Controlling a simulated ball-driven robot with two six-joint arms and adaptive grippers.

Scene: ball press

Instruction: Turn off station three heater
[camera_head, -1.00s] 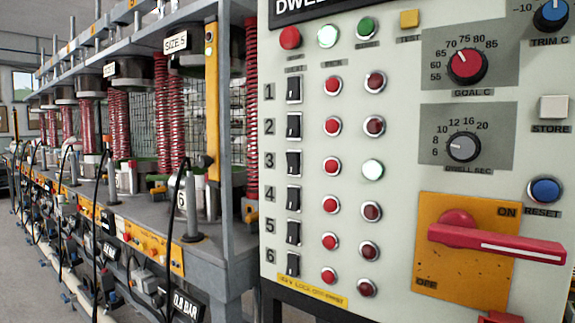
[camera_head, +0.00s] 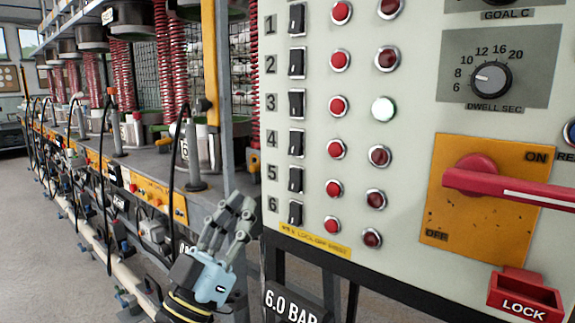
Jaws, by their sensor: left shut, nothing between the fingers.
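The control panel (camera_head: 340,235) fills the right half of the head view, with numbered rows 1 to 6. The lamps in the other visible rows are dark red. My left gripper (camera_head: 240,212) is at the lower middle, left of the panel's lower left corner and below the row three switch. Its fingers point up and right, shut and empty, apart from the switch. My right gripper is not in view.
A large red rotary handle (camera_head: 500,182) on an orange plate (camera_head: 440,220) juts out at the right, above a red LOCK tag (camera_head: 524,300). The dwell knob (camera_head: 491,79) is above. Press stations with red springs (camera_head: 122,80) stand at the left.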

